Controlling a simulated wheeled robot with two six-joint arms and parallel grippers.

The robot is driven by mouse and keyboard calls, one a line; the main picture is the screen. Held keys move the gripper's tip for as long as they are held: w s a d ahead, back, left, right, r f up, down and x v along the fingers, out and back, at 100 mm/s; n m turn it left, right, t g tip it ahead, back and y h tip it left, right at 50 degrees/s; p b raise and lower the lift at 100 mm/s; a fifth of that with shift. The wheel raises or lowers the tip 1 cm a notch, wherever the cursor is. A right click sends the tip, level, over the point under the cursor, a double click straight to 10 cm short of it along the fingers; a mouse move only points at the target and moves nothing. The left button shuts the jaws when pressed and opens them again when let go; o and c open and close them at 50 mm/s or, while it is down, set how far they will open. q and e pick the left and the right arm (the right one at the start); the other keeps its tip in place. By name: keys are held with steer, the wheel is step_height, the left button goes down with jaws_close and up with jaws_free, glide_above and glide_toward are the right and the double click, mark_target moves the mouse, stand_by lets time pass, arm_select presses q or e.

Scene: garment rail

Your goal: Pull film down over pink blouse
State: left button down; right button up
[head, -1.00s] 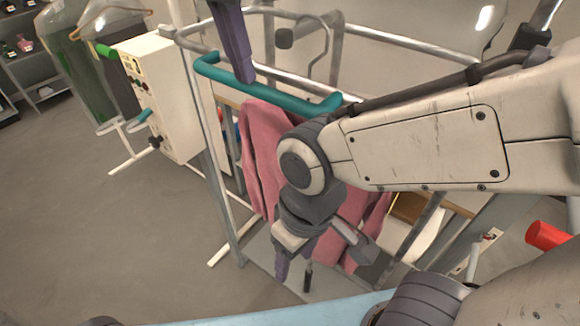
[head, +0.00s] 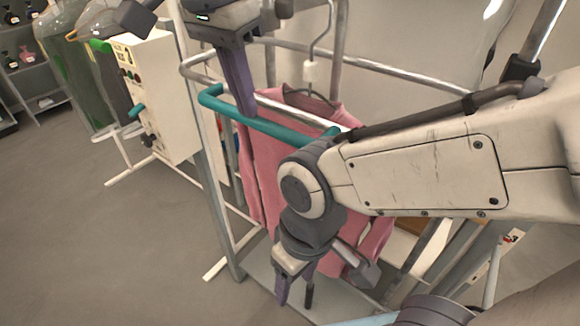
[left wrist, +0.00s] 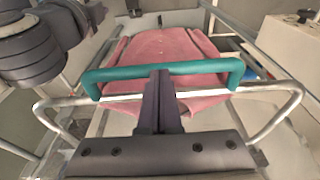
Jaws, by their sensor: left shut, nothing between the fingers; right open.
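The pink blouse (head: 262,165) hangs on a hanger inside the metal frame; it also shows in the left wrist view (left wrist: 170,46). My right arm hides its lower middle in the head view. A teal handle bar (head: 262,122) crosses in front of the blouse's upper part; in the left wrist view the teal bar (left wrist: 205,68) lies just beyond my fingers. My left gripper (head: 247,108) is shut and empty, fingers pointing down at the bar; I cannot tell whether they touch it. My right gripper (head: 296,292) is open and empty, low in front of the blouse. I cannot make out clear film on the blouse.
A metal hoop (head: 375,72) carries the teal bar around the frame. A white control box (head: 150,85) with knobs stands at left, near covered garments (head: 80,75). Shelves with bottles (head: 30,60) are at far left. The floor at lower left is clear.

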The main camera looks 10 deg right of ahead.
arm_select(q)
step_height(320, 180, down, 24)
steer(key=b, duration=1.7)
steer(key=shift+b, duration=0.4)
steer(key=shift+r, duration=0.1)
step_height(320, 180, down, 24)
steer(key=b, duration=1.7)
